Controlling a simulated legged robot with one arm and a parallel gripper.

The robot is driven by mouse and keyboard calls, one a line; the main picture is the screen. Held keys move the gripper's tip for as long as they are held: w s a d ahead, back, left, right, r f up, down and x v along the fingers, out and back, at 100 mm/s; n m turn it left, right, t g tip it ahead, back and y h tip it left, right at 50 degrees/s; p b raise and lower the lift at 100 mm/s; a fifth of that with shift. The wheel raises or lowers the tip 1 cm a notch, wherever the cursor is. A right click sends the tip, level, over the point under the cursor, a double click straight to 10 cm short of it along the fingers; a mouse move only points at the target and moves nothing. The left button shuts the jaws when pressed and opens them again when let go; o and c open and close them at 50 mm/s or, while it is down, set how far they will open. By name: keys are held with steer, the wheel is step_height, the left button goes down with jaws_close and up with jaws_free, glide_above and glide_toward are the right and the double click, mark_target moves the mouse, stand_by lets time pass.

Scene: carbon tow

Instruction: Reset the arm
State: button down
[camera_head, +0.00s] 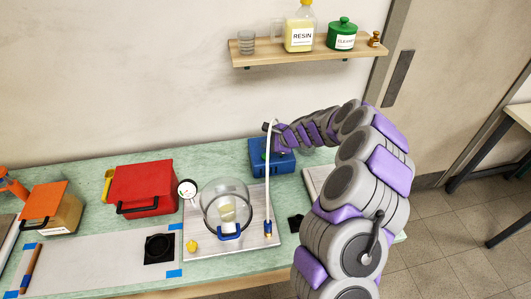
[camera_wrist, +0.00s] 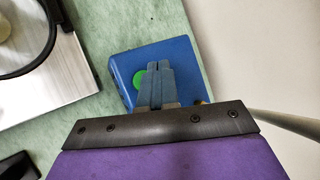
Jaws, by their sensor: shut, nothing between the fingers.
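My arm reaches from the lower right of the head view toward the bench's back, its grey and purple links curving left. In the wrist view my gripper (camera_wrist: 155,68) is shut and empty, its two blue-grey fingers side by side. The fingertips appear over a blue box (camera_wrist: 125,66) with a green button (camera_wrist: 140,80). The blue box also shows in the head view (camera_head: 283,163), partly hidden behind my arm's end. I cannot tell whether the fingers touch the box.
A metal plate (camera_head: 175,225) with a glass vessel (camera_head: 211,203) and upright post stands left of my arm. A red case (camera_head: 140,188) and orange-topped box (camera_head: 42,201) are farther left. A wall shelf (camera_head: 268,53) holds bottles above. Open floor (camera_head: 445,230) lies right.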

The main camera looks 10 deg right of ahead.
steer(key=shift+r+p, duration=0.75)
steer(key=shift+r, duration=0.5)
steer(key=s+a+r+n+g+y, duration=0.1)
steer(key=s+a+r+n+g, duration=0.1)
steer(key=s+a+r+n, duration=0.45)
steer(key=s+a+r+n+g, duration=0.2)
steer(key=s+a+r+n, duration=0.2)
steer(key=s+a+r, duration=0.6)
steer(key=s+d+n+g+h, duration=0.1)
steer(key=s+d, duration=0.4)
steer(key=s, duration=0.6)
steer(key=s+d+f+n+g+h+b, duration=0.1)
steer(key=s+d+n+g+h, duration=0.1)
steer(key=s, duration=1)
steer(key=s+d+f+n+g+h, duration=0.1)
steer(key=s+d+n+h, duration=0.3)
steer(key=s+d, duration=0.5)
steer(key=s+n, duration=0.1)
steer(key=s, duration=0.2)
steer(key=shift+s+f+g+b, duration=0.15)
steer(key=shift+g+b, duration=0.15)
